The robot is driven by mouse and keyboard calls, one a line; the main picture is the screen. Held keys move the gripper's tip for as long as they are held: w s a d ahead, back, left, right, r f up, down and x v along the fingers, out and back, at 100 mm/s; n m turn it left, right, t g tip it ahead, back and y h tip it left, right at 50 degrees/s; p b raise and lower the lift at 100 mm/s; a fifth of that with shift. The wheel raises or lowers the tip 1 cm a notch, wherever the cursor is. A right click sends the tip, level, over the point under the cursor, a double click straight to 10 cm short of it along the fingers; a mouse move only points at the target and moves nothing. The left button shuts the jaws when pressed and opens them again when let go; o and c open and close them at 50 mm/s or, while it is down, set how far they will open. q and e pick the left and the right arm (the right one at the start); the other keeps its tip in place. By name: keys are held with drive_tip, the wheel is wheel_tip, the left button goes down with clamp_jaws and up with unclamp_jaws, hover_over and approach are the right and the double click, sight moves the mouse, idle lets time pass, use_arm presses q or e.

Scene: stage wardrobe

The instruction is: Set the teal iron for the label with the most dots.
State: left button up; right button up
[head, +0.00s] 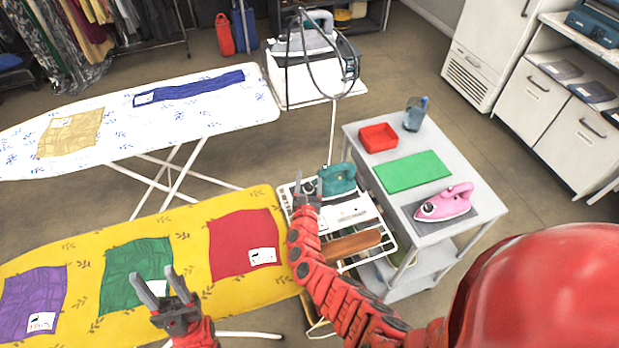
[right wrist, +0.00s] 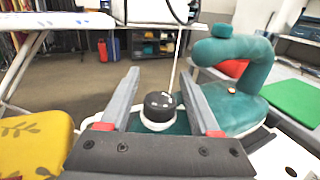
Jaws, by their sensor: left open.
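The teal iron (head: 338,179) stands on a white wire rack at the end of the yellow ironing board; it also shows in the right wrist view (right wrist: 246,104). Its black dial (right wrist: 160,105) sits on a white collar, with marks too small to read. My right gripper (head: 308,180) is open, its fingers on either side of the dial with gaps. My left gripper (head: 158,275) is open and empty above the yellow board by the green cloth. White labels lie on the red cloth (head: 240,235), green cloth (head: 125,262) and purple cloth (head: 30,295); their dots are too small to count.
A pink iron (head: 445,203), green mat (head: 413,172), red tray (head: 379,137) and blue cup (head: 415,113) are on the grey cart (head: 440,240). The white board (head: 200,118) behind carries blue and tan cloths; another iron (head: 303,42) stands at its end.

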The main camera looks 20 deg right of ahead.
clamp_jaws()
drive_tip(key=shift+h, duration=0.3)
drive_tip(key=shift+d+f+m+g+h+b, duration=0.15)
drive_tip(key=shift+m+g+h+b, duration=0.45)
drive_tip(key=shift+m+h, duration=0.35)
drive_tip(key=shift+s+d+f+m+g+h+b, duration=0.1)
drive_tip(key=shift+m+g+h+b, duration=0.3)
drive_tip(key=shift+h, duration=0.15)
drive_tip(key=shift+s+m+g+h+b, duration=0.1)
drive_tip(key=shift+m+g+h+b, duration=0.2)
drive_tip(key=shift+h, duration=0.2)
drive_tip(key=m+g+h+b, duration=0.2)
drive_tip(key=b, duration=0.1)
drive_tip(key=shift+s+d, duration=0.2)
drive_tip(key=shift+d, duration=0.1)
drive_tip(key=shift+s+d+m+g+h+b, duration=0.1)
drive_tip(key=shift+m+g+h+b, duration=0.6)
drive_tip(key=shift+g, duration=0.1)
drive_tip(key=shift+r, duration=0.2)
